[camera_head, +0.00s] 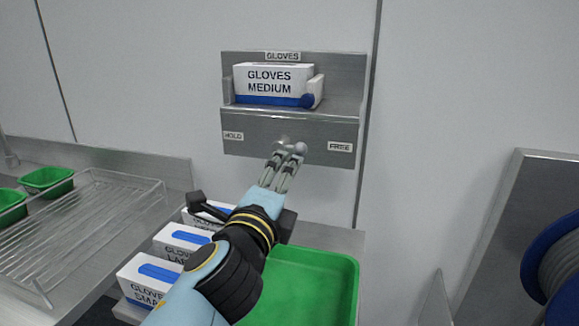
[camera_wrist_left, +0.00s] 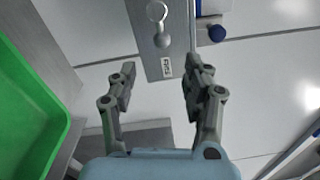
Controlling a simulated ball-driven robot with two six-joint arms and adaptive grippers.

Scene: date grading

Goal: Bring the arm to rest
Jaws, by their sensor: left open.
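My left gripper (camera_head: 286,164) reaches up from the bottom in the head view, in front of the steel glove holder (camera_head: 240,136) on the wall. Its two fingers are spread with nothing between them; they also show apart in the left wrist view (camera_wrist_left: 160,78). A small silver lever (camera_wrist_left: 160,27) on the holder's plate lies just beyond the fingertips, apart from them in the wrist view. Its rounded end is on the side of the FREE label (camera_wrist_left: 167,67). A GLOVES MEDIUM box (camera_head: 270,82) sits in the holder. My right gripper is not in view.
Several glove boxes (camera_head: 150,283) stand below left beside a green tray (camera_head: 318,290), partly hidden by my arm. A wire rack (camera_head: 90,225) and green bins (camera_head: 46,178) are at the left. A blue reel (camera_head: 545,262) is at the right. The wall right of the holder is clear.

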